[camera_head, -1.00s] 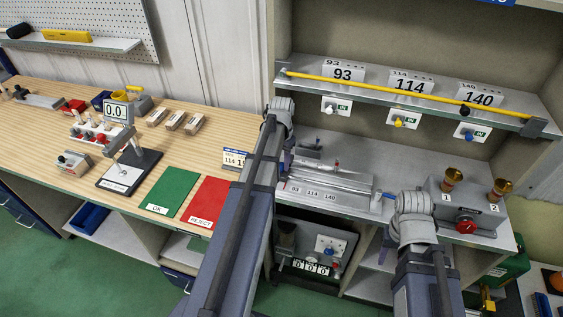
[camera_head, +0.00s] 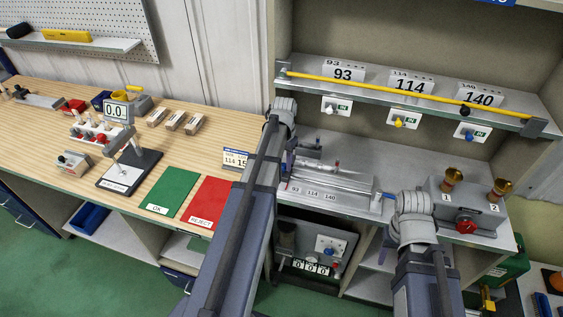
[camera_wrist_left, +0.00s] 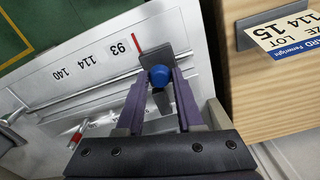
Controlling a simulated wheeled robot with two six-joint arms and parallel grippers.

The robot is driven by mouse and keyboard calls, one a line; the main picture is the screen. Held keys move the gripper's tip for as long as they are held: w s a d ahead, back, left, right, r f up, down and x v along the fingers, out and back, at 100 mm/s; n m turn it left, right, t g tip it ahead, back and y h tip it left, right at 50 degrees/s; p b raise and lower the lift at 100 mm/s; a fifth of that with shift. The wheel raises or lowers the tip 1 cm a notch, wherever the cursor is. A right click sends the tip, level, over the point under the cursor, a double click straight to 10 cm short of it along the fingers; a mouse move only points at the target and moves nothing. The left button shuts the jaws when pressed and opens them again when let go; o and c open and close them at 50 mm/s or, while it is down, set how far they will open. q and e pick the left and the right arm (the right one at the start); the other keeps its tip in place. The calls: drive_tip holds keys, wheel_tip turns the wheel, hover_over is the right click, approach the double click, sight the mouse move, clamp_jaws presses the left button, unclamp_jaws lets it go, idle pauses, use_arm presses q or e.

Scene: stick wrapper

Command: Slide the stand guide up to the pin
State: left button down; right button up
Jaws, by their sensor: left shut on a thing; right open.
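My left gripper (camera_wrist_left: 158,92) is shut on a blue knob (camera_wrist_left: 160,76) in the left wrist view. The knob sits on a dark grey bracket, which looks like the stand guide (camera_wrist_left: 150,54), on a metal rail beside the printed 93. A thin red mark (camera_wrist_left: 137,41) stands by the bracket's upper edge. A red-tipped piece (camera_wrist_left: 75,136), possibly the pin, lies lower left; I cannot tell for sure. In the head view my forearm partly hides the left gripper (camera_head: 288,162). My right gripper (camera_head: 387,236) is open and empty at the bench's front edge, its fingers mostly hidden.
The metal fixture's number strip (camera_head: 308,192) reads 93, 114, 140. A box with a red knob (camera_head: 466,224) stands to the right. A yellow rod (camera_head: 400,90) lies along the shelf above. A lot card (camera_head: 236,159) stands left of my left gripper.

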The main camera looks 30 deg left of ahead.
use_arm(q)
drive_tip(key=w+d, duration=0.1)
drive_tip(key=d, duration=0.3)
drive_tip(key=w+d, duration=0.1)
drive_tip(key=d, duration=0.4)
drive_tip(key=w+d, duration=0.1)
drive_tip(key=d, duration=0.4)
drive_tip(key=shift+w, duration=0.2)
drive_tip(key=c, duration=0.5)
unclamp_jaws()
drive_tip(key=shift+c, duration=0.2)
drive_tip(key=shift+a, duration=0.1)
drive_tip(key=shift+r, duration=0.2)
wheel_tip(320, 180, up, 7)
drive_tip(key=p, duration=0.8)
drive_tip(key=shift+r, duration=0.2)
